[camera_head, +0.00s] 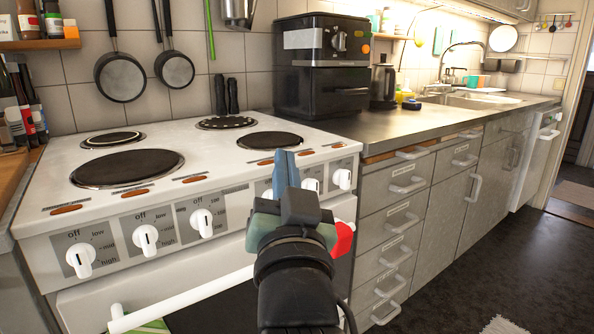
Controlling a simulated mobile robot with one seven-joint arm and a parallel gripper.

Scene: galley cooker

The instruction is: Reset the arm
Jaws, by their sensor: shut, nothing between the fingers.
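My gripper (285,170) is in front of the cooker, with its blue fingers pointing up near the right-hand knobs. The fingers are together and nothing shows between them. My arm comes in from the bottom of the picture. The white cooker (205,150) has several dark hotplates on top and a row of white knobs along its front. My gripper hides part of the knob row and of the cooker front. I cannot tell whether it touches the cooker.
A white oven handle (185,303) runs across the cooker front, partly behind my arm. To the right are a steel worktop (400,128) with a black air fryer (322,75), and grey drawers (395,220). The dark floor (480,270) is open at the right.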

